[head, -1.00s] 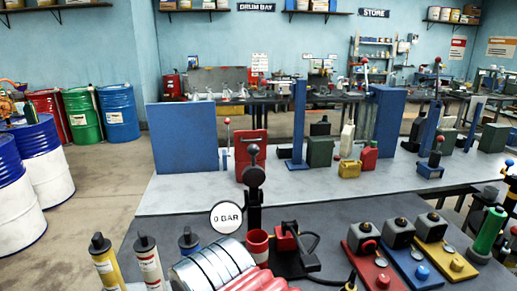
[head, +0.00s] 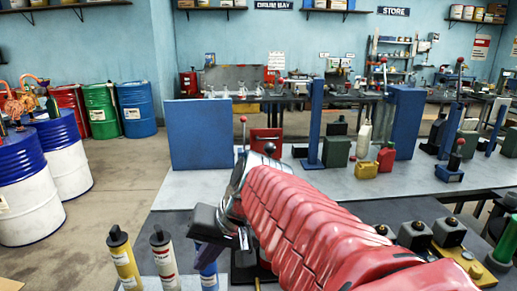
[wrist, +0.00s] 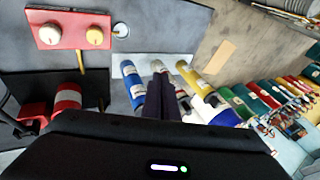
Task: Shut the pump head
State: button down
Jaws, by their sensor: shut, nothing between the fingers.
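The pump head's exact part is hard to make out. Only the dark round top of the black upright (head: 269,149) behind my arm shows in the head view. The rest is hidden by my red-sleeved arm. My gripper (head: 203,258) points down at the front of the bench, above the blue cartridge (head: 208,280). In the wrist view my dark fingers (wrist: 160,70) are together and empty, in front of the cartridges. A blue one (wrist: 130,75) is at their left and a yellow one (wrist: 186,72) at their right.
Yellow (head: 123,262) and white (head: 163,262) cartridges stand left of my gripper. In the wrist view a red cup (wrist: 68,97) is at the left and a red plate with knobs (wrist: 70,33) at the upper left. A blue panel (head: 198,134) stands farther back.

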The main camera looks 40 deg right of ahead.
jog(key=w+d+r+m+t+y, duration=0.15)
jog(key=w+d+r+m, duration=0.25)
jog(key=d, duration=0.5)
jog(key=w+d+r+m+t+y, duration=0.1)
jog(key=w+d+r+m+t, duration=0.25)
jog(key=d, duration=0.55)
jog(key=s+d+r+m+t+h, duration=0.1)
jog(key=d+r+m+t, duration=0.1)
jog(key=d, duration=0.8)
jog(key=s+d+r+m+t+h, duration=0.1)
jog(key=d+r+m+t, duration=0.1)
jog(key=d, duration=0.9)
jog(key=shift+s+r+t+h, duration=0.25)
jog(key=shift+r+t+h, duration=0.1)
jog(key=shift+r+t, duration=0.25)
jog(key=shift+w+m, duration=0.1)
jog(key=shift+m, duration=0.15)
jog(key=x, duration=1)
jog(key=shift+s+a+r, duration=0.15)
jog(key=shift+s+a, duration=0.15)
jog(key=shift+a, duration=0.3)
jog(key=shift+s+a+r, duration=0.15)
jog(key=shift+s+a, duration=0.2)
jog(key=shift+a, duration=0.25)
jog(key=shift+s+a+r, duration=0.2)
jog(key=shift+s+a, duration=0.1)
jog(key=shift+a, duration=0.35)
